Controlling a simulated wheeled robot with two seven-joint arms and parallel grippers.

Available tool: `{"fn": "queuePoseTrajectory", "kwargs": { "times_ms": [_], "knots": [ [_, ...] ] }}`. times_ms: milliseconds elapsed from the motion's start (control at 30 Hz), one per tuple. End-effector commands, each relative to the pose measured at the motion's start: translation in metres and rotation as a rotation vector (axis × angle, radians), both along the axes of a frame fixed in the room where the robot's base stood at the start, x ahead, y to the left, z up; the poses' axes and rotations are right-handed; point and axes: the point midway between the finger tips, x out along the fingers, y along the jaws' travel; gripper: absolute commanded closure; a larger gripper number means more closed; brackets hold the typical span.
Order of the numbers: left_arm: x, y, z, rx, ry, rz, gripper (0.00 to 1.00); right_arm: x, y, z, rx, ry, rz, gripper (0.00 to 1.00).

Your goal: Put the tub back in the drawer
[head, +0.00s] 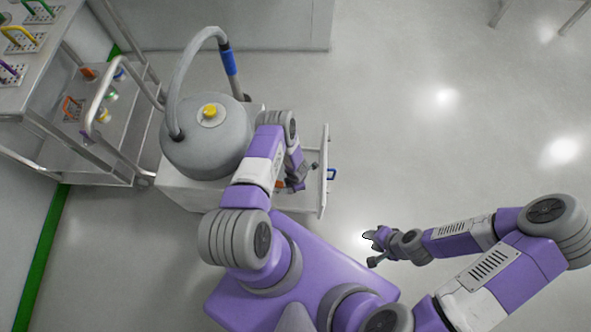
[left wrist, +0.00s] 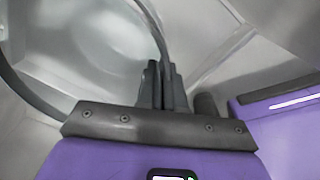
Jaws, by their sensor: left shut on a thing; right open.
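My left gripper (head: 300,178) is low over the pulled-out drawer (head: 322,195) of the white cabinet. In the left wrist view its fingers (left wrist: 161,85) are close together, with a thin curved grey edge running to them. It is shut on what I take to be the tub. A small orange patch (head: 279,184) beside the gripper may be part of it; my left arm hides most of it. The drawer's blue handle (head: 332,174) is on its outer front face. My right gripper (head: 369,249) is open and empty over bare floor, to the right of my base.
A round grey vessel (head: 205,140) with a yellow cap and a thick hose (head: 190,68) stands on the cabinet (head: 182,190), close to my left arm. A metal trolley (head: 60,140) with racks is at the left. The floor (head: 440,130) to the right is clear.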

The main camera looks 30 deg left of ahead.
Motion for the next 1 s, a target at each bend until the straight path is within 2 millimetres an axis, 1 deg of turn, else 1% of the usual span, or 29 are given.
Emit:
{"fn": "queuePoseTrajectory", "kwargs": {
  "times_ms": [100, 133, 200, 300, 567, 667, 767, 1000],
  "knots": [
    [0.0, 0.0, -0.003, 0.001, 0.0, -0.001, 1.0, 0.0, 0.0, 0.0, 0.0, 0.0, 0.0, 0.6],
    [0.0, 0.0, -0.003, 0.001, -0.001, -0.001, 0.91, 0.0, 0.0, 0.0, 0.0, 0.0, 0.0, 0.6],
    [0.0, 0.0, -0.003, 0.001, -0.001, -0.001, 0.81, 0.0, 0.0, 0.0, 0.0, 0.0, 0.0, 0.6],
    [0.0, 0.0, -0.003, 0.0, 0.0, -0.001, 0.67, 0.0, 0.0, 0.0, 0.0, 0.0, 0.0, 0.6],
    [0.0, 0.0, -0.002, 0.0, 0.0, 0.0, 0.67, 0.0, 0.0, 0.0, 0.0, 0.0, 0.0, 0.6],
    [0.0, 0.0, 0.002, -0.001, 0.001, 0.001, 0.67, 0.0, 0.0, 0.0, 0.0, 0.0, 0.0, 0.6],
    [0.0, -0.001, 0.018, -0.001, 0.0, 0.0, 0.67, 0.0, 0.0, 0.011, 0.0, 0.0, 0.0, 0.6],
    [-0.001, -0.003, 0.072, -0.001, -0.001, 0.0, 0.67, 0.0, 0.0, 0.039, 0.0, 0.0, 0.0, 0.6]
  ]
}}
